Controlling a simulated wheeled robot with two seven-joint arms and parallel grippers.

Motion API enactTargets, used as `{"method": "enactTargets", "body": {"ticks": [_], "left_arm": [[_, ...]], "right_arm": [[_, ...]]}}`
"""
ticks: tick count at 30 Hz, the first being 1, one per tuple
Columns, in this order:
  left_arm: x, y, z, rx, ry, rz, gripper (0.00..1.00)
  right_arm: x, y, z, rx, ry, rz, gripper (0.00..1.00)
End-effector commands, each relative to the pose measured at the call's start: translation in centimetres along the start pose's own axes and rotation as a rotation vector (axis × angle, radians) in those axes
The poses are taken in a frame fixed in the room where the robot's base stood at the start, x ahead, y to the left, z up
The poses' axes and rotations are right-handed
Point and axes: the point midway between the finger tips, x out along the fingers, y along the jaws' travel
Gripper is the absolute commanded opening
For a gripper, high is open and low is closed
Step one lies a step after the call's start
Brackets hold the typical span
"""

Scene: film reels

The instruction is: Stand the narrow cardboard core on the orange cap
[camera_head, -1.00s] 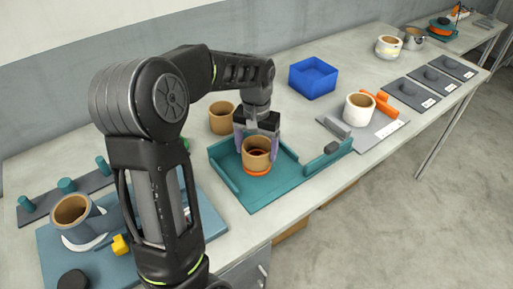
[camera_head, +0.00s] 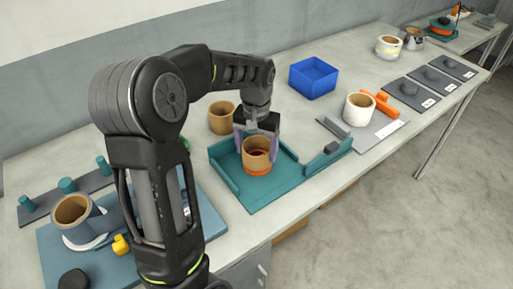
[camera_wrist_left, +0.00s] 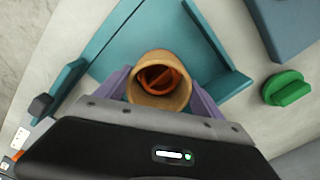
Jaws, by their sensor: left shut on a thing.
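The narrow cardboard core (camera_head: 257,148) is a brown open tube, upright in my left gripper (camera_head: 257,143). The gripper's two pale purple fingers are shut on opposite sides of it. The orange cap (camera_head: 257,170) lies on the teal tray directly beneath the core, and its rim shows around the core's lower end. In the left wrist view the core (camera_wrist_left: 160,99) sits between the fingers (camera_wrist_left: 160,92), and the orange cap (camera_wrist_left: 160,77) shows through its bore. I cannot tell whether core and cap touch. My right gripper is not in view.
The teal tray (camera_head: 230,185) has raised walls around the cap. Another brown core (camera_head: 222,118) stands behind it. A blue bin (camera_head: 313,77) and a white roll (camera_head: 359,109) on a grey plate are to the right. A wider core (camera_head: 72,211) stands at left.

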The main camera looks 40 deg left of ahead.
Motion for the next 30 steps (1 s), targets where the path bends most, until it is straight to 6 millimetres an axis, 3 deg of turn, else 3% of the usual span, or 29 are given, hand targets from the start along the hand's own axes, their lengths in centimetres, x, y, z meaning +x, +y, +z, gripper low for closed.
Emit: {"method": "enactTargets", "body": {"ticks": [26, 27, 30], "left_arm": [[1.3, 0.0, 0.0, 0.000, -0.001, 0.000, 0.39], [1.2, 0.0, 0.0, 0.000, 0.000, 0.000, 0.80], [1.2, 0.0, 0.0, 0.000, -0.001, 0.000, 0.87]], "right_arm": [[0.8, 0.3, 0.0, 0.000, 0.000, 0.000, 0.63], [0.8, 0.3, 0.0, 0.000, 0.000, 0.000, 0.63], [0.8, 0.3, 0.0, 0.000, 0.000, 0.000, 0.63]]}}
